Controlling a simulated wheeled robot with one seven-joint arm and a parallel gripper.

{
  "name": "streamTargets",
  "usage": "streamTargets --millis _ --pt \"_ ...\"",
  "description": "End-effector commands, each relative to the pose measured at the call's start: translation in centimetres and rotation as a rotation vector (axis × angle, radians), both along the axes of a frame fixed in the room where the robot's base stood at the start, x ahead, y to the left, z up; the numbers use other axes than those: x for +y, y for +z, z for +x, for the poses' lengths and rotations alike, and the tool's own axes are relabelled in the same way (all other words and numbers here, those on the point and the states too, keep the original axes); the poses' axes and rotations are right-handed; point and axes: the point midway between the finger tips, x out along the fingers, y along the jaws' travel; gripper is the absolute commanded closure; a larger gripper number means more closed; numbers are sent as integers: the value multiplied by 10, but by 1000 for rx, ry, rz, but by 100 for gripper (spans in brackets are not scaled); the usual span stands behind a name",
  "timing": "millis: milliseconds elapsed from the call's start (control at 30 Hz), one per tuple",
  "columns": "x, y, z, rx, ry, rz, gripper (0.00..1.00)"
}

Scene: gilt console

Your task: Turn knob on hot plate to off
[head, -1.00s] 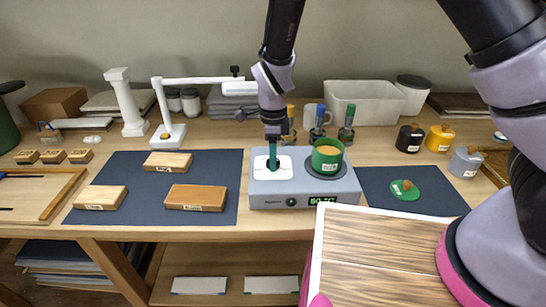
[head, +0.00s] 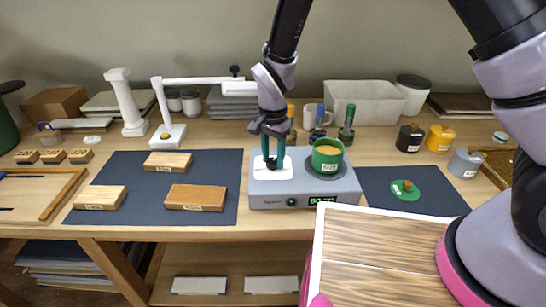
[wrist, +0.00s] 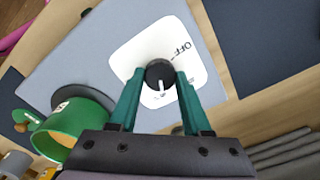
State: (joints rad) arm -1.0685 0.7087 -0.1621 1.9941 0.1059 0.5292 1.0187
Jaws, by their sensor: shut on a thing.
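The grey hot plate (head: 277,202) stands on the table with a white square panel (head: 284,173) on its top left. In the wrist view, a round black knob (wrist: 157,72) with a white pointer sits on that panel. The pointer faces down in the picture, away from the printed "OFF" label (wrist: 181,47) at the knob's upper right. My gripper (head: 273,163) comes down over the panel, its two green fingers shut on the knob from both sides. In the head view the knob is mostly hidden by the fingers.
A green pot (head: 327,155) stands on the dark plate just right of my gripper. A lit green display (head: 327,200) and a small front dial (head: 292,202) are on the front face. Bottles (head: 346,134) and a mug (head: 309,118) stand close behind. Wooden blocks (head: 196,197) lie left on a dark mat.

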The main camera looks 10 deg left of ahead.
Motion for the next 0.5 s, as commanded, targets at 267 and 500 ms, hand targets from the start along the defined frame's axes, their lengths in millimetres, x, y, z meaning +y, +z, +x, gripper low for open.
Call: streamTargets --millis 267,500 --pt "0 1 2 -2 262 2 100" --pt "0 1 1 -2 490 2 100"
